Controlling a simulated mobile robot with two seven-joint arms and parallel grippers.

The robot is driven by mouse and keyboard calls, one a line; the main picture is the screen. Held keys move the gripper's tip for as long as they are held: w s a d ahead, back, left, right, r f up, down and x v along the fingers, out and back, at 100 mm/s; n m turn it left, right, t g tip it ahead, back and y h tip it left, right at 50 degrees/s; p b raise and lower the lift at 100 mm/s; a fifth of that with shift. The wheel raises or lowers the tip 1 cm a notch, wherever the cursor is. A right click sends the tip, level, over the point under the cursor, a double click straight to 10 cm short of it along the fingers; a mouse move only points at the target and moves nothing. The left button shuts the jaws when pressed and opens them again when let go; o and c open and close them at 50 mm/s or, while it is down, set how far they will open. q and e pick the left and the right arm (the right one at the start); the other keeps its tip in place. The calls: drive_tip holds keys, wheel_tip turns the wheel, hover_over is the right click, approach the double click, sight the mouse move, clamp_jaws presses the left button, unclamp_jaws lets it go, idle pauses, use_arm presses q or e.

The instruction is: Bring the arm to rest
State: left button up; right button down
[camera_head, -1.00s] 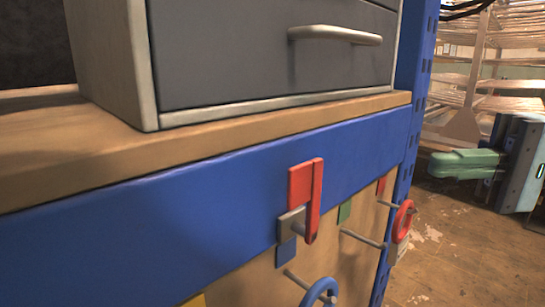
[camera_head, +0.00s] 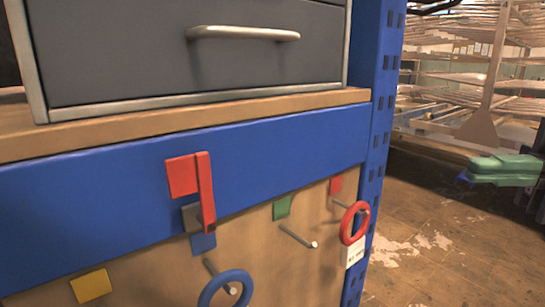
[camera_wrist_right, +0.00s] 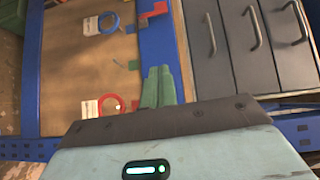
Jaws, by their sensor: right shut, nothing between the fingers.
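My right gripper (camera_head: 503,170) shows at the right edge of the head view, with green fingers pointing left, closed together and empty. It hangs in the open to the right of the blue rack post. In the right wrist view its green fingers (camera_wrist_right: 158,87) lie side by side, pointing toward the board and drawers. No object sits between them. Most of my right arm is outside the head view. My left gripper is in neither view.
A pegboard (camera_head: 130,275) holds a blue ring (camera_head: 204,299) and a red ring (camera_head: 344,226) on pegs. A red latch-like piece (camera_head: 206,190) overlaps the blue beam (camera_head: 90,200). A grey drawer cabinet (camera_head: 130,60) stands above. Floor (camera_head: 440,245) at right is clear.

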wheel_tip(320, 180, down, 17)
drive_tip(key=s+n+t+h+p, duration=0.2)
drive_tip(key=n+t+h+p, duration=0.6)
drive_tip(key=n+t+p, duration=1.4)
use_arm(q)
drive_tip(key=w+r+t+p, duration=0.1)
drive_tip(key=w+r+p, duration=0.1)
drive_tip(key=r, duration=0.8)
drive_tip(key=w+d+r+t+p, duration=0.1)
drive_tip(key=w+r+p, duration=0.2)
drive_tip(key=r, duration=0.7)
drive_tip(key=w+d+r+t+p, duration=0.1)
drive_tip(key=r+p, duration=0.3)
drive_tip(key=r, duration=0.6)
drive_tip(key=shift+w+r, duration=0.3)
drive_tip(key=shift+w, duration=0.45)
use_arm(e)
drive_tip(key=s+a+f+m+g+h, duration=0.1)
drive_tip(key=s+f+m+g, duration=0.3)
drive_tip(key=s, duration=0.6)
drive_tip(key=s+a+f+m+g+h, duration=0.1)
drive_tip(key=s+f+m+g+h, duration=0.3)
drive_tip(key=s+m, duration=0.4)
drive_tip(key=s+a+f+m+g+h, duration=0.1)
drive_tip(key=s+f+m+g, duration=0.5)
drive_tip(key=s, duration=0.6)
drive_tip(key=shift+s+f+m+g+h, duration=0.15)
drive_tip(key=shift+s+m+g+h, duration=0.2)
drive_tip(key=shift+m+g+h, duration=0.25)
drive_tip(key=shift+a, duration=0.1)
